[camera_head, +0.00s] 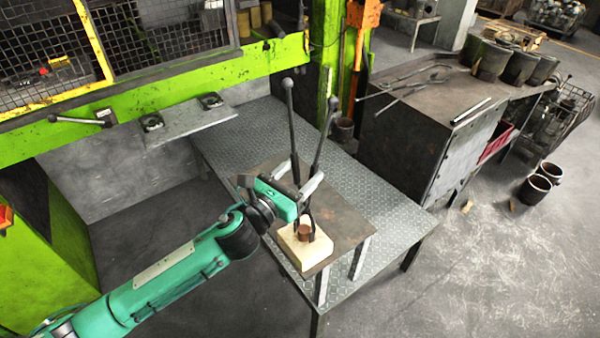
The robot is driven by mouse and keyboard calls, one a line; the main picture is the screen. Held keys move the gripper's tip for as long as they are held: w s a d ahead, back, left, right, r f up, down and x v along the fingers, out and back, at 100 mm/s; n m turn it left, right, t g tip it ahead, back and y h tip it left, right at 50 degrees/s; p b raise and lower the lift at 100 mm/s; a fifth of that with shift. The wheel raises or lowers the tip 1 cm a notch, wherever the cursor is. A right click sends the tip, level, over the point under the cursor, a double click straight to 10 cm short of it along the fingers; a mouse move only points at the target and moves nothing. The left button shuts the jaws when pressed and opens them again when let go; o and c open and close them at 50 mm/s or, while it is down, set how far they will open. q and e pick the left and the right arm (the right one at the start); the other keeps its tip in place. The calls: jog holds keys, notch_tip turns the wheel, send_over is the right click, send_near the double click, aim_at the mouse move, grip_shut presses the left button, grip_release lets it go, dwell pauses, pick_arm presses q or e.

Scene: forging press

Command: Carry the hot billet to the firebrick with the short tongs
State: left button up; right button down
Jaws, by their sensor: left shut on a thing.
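The short tongs (291,130) stand upright in my left gripper (301,176), which is shut on them. Their two dark handles point up and spread apart, and their jaws point down. The billet (304,233), a small reddish-brown cylinder, is between the jaw tips. It is over the middle of the cream firebrick (306,255). I cannot tell whether the billet rests on the brick or hangs just above it. My gripper partly hides the middle of the tongs. My right gripper is out of view.
The firebrick lies on a dark plate (345,226) on a checkered metal table (393,232). A dark workbench (415,115) with long tongs (405,88) and pots (515,65) stands at right. The green press frame (165,85) is behind. Two small pots (537,188) stand on the floor.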

pick_arm(q)
jog(key=shift+r, duration=0.2)
notch_tip(320, 180, up, 8)
jog(key=p, duration=0.8)
jog(key=shift+r, duration=0.15)
dwell(0.6)
jog(key=shift+o, duration=0.3)
grip_shut()
notch_tip(320, 180, up, 4)
jog(key=p, duration=0.3)
dwell(0.4)
